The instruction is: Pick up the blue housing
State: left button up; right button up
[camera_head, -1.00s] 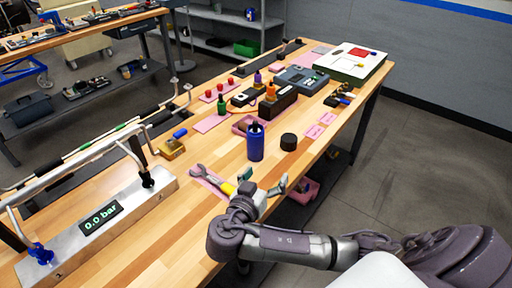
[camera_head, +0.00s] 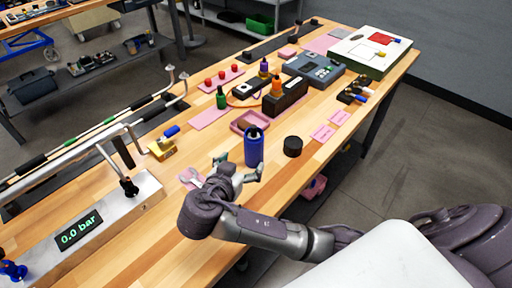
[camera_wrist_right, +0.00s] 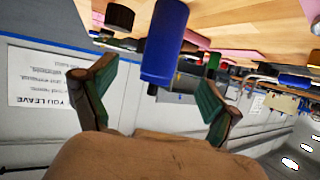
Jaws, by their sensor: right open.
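The blue housing (camera_head: 254,148) is an upright blue cylinder with a dark top, standing on the wooden bench. It also shows in the right wrist view (camera_wrist_right: 163,45), lying between the two fingers in the picture. My right gripper (camera_head: 241,170) is open beside the near side of the housing, with its fingers spread towards it. In the right wrist view my right gripper (camera_wrist_right: 160,100) shows green-lined fingers on both sides of the housing's end, with gaps on each side. My left gripper is out of view.
A black round cap (camera_head: 292,146) stands just right of the housing. A pink tray (camera_head: 248,121) is behind it, and a wrench (camera_head: 192,176) lies left of my right gripper. A metal unit reading 0.0 bar (camera_head: 80,230) stands at the left.

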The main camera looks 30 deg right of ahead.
aim_at(250, 151)
jog(key=p+x, duration=0.1)
jog(key=x, duration=0.4)
jog(key=shift+w+d+f, duration=0.1)
jog(key=shift+w+d, duration=0.05)
jog(key=shift+d, duration=0.1)
jog(key=shift+w+d+f, duration=0.1)
jog(key=shift+w+d, duration=0.05)
jog(key=shift+d, duration=0.05)
jog(key=p+x, duration=0.2)
jog(key=x, duration=0.2)
jog(key=shift+w+a+f, duration=0.15)
jog(key=shift+w+f, duration=0.05)
jog(key=shift+w+d+f, duration=0.25)
jog(key=shift+d+f, duration=0.05)
jog(key=shift+a, duration=0.1)
jog(key=c, duration=0.5)
jog(key=shift+r, duration=0.1)
jog(key=c, duration=1.2)
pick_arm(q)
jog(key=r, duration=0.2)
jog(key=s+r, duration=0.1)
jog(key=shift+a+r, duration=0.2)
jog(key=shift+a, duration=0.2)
